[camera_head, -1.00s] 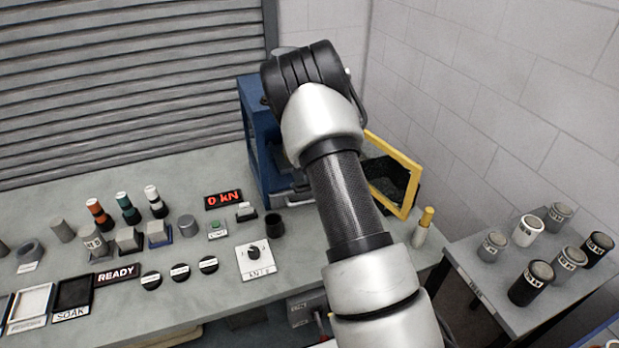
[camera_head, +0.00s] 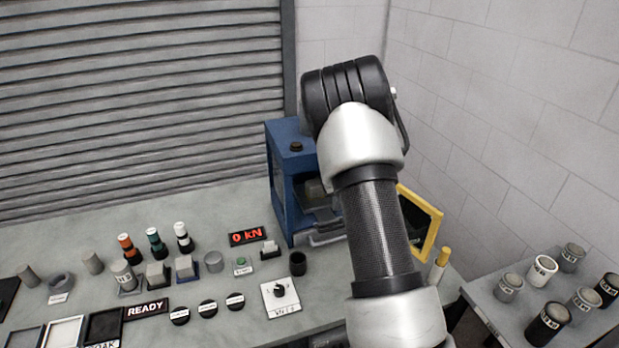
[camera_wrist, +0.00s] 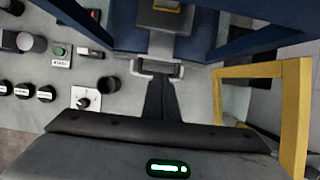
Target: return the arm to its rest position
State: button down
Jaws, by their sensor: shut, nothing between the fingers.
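My arm (camera_head: 378,230) rises through the middle right of the head view, bent at its dark upper joint. My gripper is hidden behind it there. In the wrist view my gripper (camera_wrist: 158,82) shows as two dark fingers held together, with nothing between them. The fingertips appear in front of the pale handle (camera_wrist: 136,68) of the blue machine; I cannot tell whether they touch it.
The blue press cabinet (camera_head: 283,165) stands behind my arm, its yellow-framed door (camera_head: 431,238) swung open to the right. Bottles, blocks, buttons and a dial plate (camera_head: 281,298) cover the bench. A side table (camera_head: 480,292) at right holds several canisters.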

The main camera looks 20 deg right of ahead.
jog(key=s+a+r+n+y, duration=0.1)
jog(key=s+a+r+n, duration=0.35)
jog(key=r+n, duration=0.2)
jog(key=s+a+r+n, duration=0.4)
jog(key=s+r+n, duration=0.1)
jog(key=r, duration=0.3)
jog(key=s+a+r+n+y, duration=0.1)
jog(key=s+a+r+n, duration=0.35)
jog(key=r, duration=0.35)
jog(key=s+a+r+n+h, duration=0.1)
jog(key=s+r+n, duration=0.1)
jog(key=s+n, duration=0.7)
jog(key=s+a+r+n+t+h, duration=0.1)
jog(key=s+a+r+n, duration=0.1)
jog(key=s+n, duration=0.8)
jog(key=s, duration=0.3)
jog(key=shift+s+r+n, duration=0.15)
jog(key=shift+s+n, duration=0.05)
jog(key=shift+n, duration=0.1)
